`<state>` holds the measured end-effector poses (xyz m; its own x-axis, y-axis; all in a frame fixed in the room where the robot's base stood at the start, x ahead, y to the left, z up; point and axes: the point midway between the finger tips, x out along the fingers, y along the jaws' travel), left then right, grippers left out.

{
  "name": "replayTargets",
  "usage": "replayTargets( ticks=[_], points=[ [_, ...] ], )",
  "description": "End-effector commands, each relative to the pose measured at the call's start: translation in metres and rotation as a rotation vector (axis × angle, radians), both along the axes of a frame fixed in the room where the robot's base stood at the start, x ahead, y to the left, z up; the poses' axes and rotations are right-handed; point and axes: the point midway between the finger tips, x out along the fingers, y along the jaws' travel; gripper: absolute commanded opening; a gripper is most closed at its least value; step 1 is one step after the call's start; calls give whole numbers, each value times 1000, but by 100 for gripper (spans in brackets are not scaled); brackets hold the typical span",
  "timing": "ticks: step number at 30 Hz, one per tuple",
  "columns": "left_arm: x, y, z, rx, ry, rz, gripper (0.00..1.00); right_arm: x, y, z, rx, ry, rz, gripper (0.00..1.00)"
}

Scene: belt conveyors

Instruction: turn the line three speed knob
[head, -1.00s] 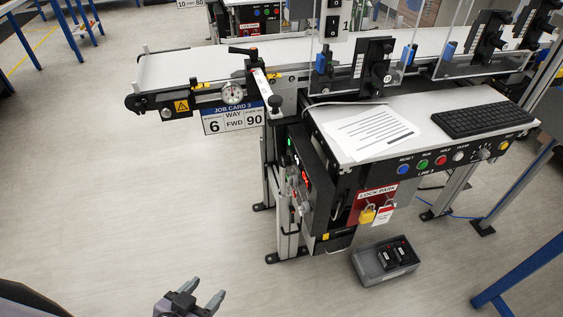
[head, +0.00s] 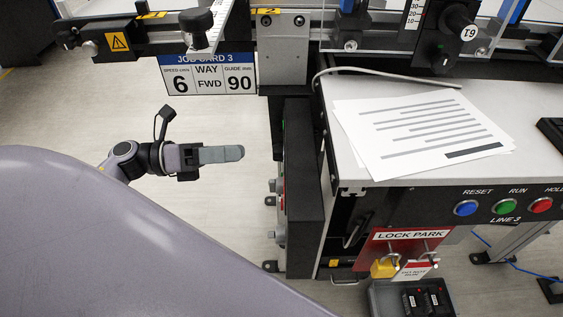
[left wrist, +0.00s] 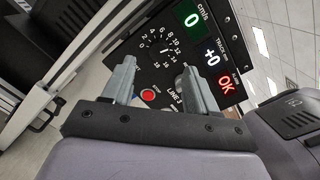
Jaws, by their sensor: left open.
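The line three control panel (left wrist: 190,60) shows in the left wrist view with a green 0 cm/s readout (left wrist: 192,20), a +0 track readout and a red OK. The speed knob (left wrist: 163,49) sits inside a dial numbered up to 18. My left gripper (left wrist: 158,67) is open and empty, its fingers in front of the panel on either side of the lower dial area; contact cannot be told. In the head view the left gripper (head: 238,154) is left of the control box (head: 304,190), whose face is edge-on, fingers pointing at it. My right gripper is not seen.
A red stop button (left wrist: 148,96) is below the dial. Job card 3 (head: 209,75) reads speed 6, FWD, guide 90. A white desk (head: 345,110) with papers, pushbuttons, and the lock park board (head: 380,245) are right of the box. Open floor lies left.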

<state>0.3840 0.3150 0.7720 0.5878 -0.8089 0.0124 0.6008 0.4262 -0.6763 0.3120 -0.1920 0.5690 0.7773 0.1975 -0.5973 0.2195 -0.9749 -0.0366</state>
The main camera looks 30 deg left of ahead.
Motion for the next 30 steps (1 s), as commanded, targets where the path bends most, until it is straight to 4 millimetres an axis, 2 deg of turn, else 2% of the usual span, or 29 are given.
replayTargets(
  ticks=[5, 16, 27, 29, 30],
  points=[
    [6, -9, -1, 31, -18, -20, 58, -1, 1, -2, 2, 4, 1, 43],
    [35, -52, -1, 26, -16, -18, 58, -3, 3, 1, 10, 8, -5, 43],
    [40, -58, -1, 26, -14, -15, 58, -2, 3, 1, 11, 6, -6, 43],
    [40, -58, -1, 26, -14, -15, 42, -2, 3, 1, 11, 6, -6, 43],
    [40, -58, -1, 26, -14, -15, 29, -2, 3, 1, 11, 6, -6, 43]
  ],
)
